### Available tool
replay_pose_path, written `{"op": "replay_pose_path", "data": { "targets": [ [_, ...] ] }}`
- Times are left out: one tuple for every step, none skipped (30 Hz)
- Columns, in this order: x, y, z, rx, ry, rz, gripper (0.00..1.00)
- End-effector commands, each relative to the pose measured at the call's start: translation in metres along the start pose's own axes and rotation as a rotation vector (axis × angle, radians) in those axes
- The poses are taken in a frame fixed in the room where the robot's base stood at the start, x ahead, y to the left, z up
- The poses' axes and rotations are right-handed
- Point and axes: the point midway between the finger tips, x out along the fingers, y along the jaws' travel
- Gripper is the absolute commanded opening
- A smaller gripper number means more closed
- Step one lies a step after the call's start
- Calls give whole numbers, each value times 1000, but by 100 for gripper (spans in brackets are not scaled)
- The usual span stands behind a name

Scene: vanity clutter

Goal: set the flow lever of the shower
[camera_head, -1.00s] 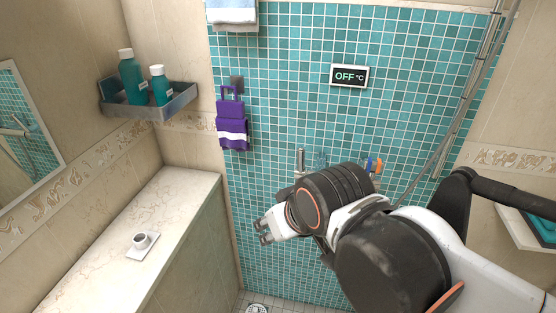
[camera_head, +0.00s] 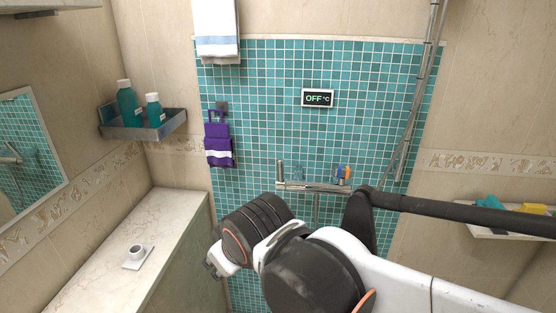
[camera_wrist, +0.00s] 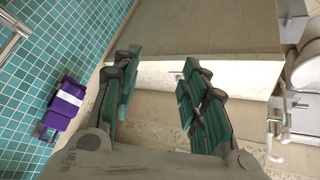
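The shower mixer (camera_head: 315,188) is a metal bar on the teal tiled wall, right of my gripper in the head view. An upright metal handle (camera_head: 280,171) stands at its left end; I cannot tell whether this is the flow lever. The display (camera_head: 317,98) above reads OFF °C. My gripper (camera_head: 212,267) is low in front of the wall, left of and below the mixer, and partly hidden by my own wrist. In the wrist view my gripper (camera_wrist: 160,64) has its two fingers apart with nothing between them. A metal bar crosses that view's top-left corner.
A purple cloth (camera_head: 218,145) and a towel (camera_head: 216,30) hang left of the mixer. A corner shelf (camera_head: 150,129) holds two teal bottles. Another shelf (camera_head: 490,234) is at right.

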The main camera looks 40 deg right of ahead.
Motion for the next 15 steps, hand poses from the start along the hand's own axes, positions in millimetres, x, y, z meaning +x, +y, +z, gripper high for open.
{"op": "replay_pose_path", "data": {
  "targets": [
    [3,5,-3,-29,1,18,40],
    [5,8,-4,-52,2,31,40],
    [7,13,-7,-83,2,49,40],
    [9,17,-8,-109,3,63,40],
    [11,21,-10,-135,3,78,40],
    [14,27,-13,-173,3,100,40],
    [16,32,-15,-205,3,117,40],
    [18,37,-17,-236,1,135,40],
    [22,44,-20,-283,-2,163,40],
    [25,50,-23,-322,-5,185,40],
    [28,57,-25,-365,-9,209,40],
    [32,67,-29,-429,-16,247,40],
    [36,75,-31,-484,-23,278,40],
    [40,84,-34,-544,-34,312,40],
    [45,96,-38,-628,-51,359,40]
  ]
}}
